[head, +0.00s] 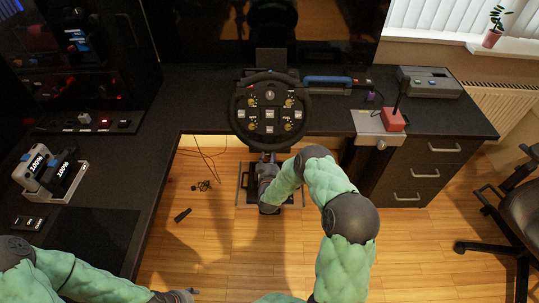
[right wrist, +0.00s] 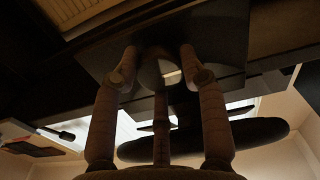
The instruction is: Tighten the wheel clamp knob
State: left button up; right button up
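The black racing wheel (head: 269,113) stands at the desk's front edge in the head view. My right gripper (head: 267,158) reaches up under the desk edge just below the wheel; its fingertips are hidden there. In the right wrist view its fingers (right wrist: 160,62) point up around a rounded, pale-faced knob (right wrist: 168,72) under a dark plate. The side fingertips bend in beside the knob, and a third finger is below it. I cannot tell whether they press on it. My left gripper (head: 180,296) shows only partly at the bottom edge, its fingers unclear.
The dark desk (head: 205,100) runs behind and along the left. A shifter with a red base (head: 392,121) is clamped at its right, above a drawer cabinet (head: 422,165). Pedals stand on the floor behind my right arm. An office chair (head: 515,215) is at far right.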

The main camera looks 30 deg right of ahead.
jog(key=shift+w+r, duration=0.1)
jog(key=c, duration=0.3)
